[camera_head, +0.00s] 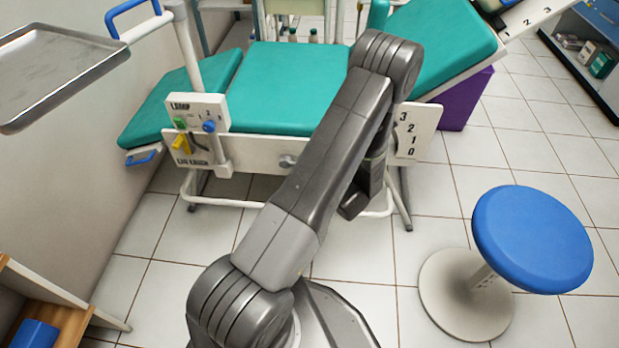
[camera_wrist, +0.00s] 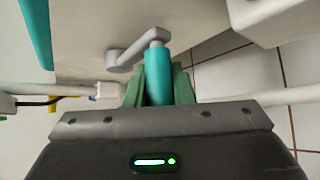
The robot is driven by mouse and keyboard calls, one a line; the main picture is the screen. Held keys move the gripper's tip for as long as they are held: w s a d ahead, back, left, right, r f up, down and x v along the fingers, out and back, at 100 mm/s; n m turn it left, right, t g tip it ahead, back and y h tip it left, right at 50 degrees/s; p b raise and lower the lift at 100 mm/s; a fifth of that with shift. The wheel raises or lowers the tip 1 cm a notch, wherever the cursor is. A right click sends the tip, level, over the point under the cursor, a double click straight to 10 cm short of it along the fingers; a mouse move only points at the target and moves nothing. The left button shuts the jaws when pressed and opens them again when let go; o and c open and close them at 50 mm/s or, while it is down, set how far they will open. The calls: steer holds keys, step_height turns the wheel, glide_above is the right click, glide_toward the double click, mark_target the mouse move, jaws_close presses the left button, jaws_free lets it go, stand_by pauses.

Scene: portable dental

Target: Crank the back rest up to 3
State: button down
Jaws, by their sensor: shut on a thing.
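The dental chair's back rest (camera_head: 450,45) is the teal cushion at the upper right in the head view, tilted up toward the right. A white scale plate (camera_head: 427,118) marked 3, 2, 1, 0 from top to bottom hangs beside it; my arm partly covers its left side, and I cannot read a pointer. In the wrist view, the grey crank arm (camera_wrist: 132,50) runs up and right from its hub to a teal crank handle (camera_wrist: 158,72). My gripper (camera_wrist: 159,86) is shut around that handle, its green fingers on both sides. In the head view, my arm hides the crank.
A control box marked LAMP (camera_head: 197,112) is on the chair's left side. A blue stool (camera_head: 532,240) stands at the right on the tiles. A metal tray (camera_head: 50,75) juts in at upper left. A wooden shelf (camera_head: 50,300) is at lower left. Floor between chair and stool is clear.

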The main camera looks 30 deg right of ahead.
steer(key=shift+r, duration=0.1)
stand_by(0.3)
steer(key=c, duration=1.3)
jaws_free()
steer(key=shift+o, duration=0.2)
steer(key=p+v, duration=0.3)
steer(key=v, duration=1)
steer(key=shift+s, duration=0.35)
steer(key=shift+w+r, duration=0.1)
steer(key=b+x, duration=0.3)
steer(key=x, duration=1)
steer(key=shift+w, duration=0.3)
steer(key=shift+s, duration=0.1)
